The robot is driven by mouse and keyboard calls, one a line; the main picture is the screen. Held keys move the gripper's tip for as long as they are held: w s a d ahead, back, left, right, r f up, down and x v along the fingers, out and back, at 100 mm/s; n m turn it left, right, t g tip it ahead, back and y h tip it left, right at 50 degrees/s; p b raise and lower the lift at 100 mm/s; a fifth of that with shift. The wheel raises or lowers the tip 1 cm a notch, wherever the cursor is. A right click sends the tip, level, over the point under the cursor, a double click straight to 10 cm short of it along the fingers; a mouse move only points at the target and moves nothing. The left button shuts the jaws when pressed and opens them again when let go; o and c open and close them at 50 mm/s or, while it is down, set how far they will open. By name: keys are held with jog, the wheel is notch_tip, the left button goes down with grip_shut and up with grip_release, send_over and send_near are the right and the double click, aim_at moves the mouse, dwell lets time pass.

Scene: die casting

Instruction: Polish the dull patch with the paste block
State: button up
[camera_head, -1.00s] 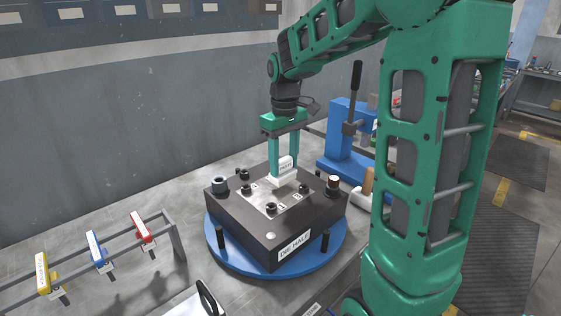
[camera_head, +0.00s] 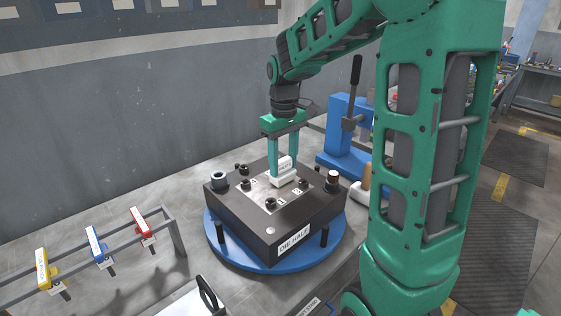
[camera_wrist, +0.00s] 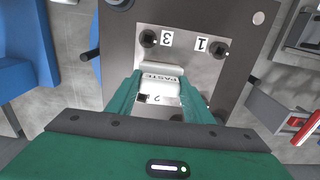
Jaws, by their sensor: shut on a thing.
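My gripper (camera_head: 282,172) is shut on a white paste block (camera_head: 284,167) and points straight down. The block, marked PASTE, also shows between my fingers in the wrist view (camera_wrist: 160,85). It is over the light metal plate (camera_head: 262,194) on top of the dark die half (camera_head: 240,213), low at its surface; I cannot tell whether it touches. The plate has dark bolts and number labels. The dull patch cannot be made out; the block and fingers cover the middle of the plate. The die half sits on a blue round turntable (camera_head: 262,266).
A rack (camera_head: 130,239) with yellow, blue and red-handled tools stands at the left. A blue press with an upright lever (camera_head: 345,135) stands behind the die at the right. A white tray-like thing with a dark handle (camera_head: 205,298) is at the front. Bench between rack and die is clear.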

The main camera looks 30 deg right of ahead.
jog(key=shift+f, duration=0.2)
jog(key=shift+a, duration=0.1)
jog(key=shift+s+a, duration=0.2)
jog(key=shift+a, duration=0.9)
jog(key=shift+s+a, duration=0.25)
jog(key=shift+a, duration=0.8)
jog(key=shift+s+a, duration=0.2)
jog(key=shift+a, duration=0.9)
jog(key=shift+d, duration=0.1)
jog(key=shift+w+d+f, duration=0.1)
jog(key=shift+w+d, duration=0.15)
jog(key=shift+d, duration=1.05)
jog(key=shift+w+d+f, duration=0.1)
jog(key=shift+w+d, duration=0.1)
jog(key=shift+d, duration=1.05)
jog(key=shift+w+d+r, duration=0.2)
jog(key=shift+d+r, duration=0.05)
jog(key=shift+d, duration=0.45)
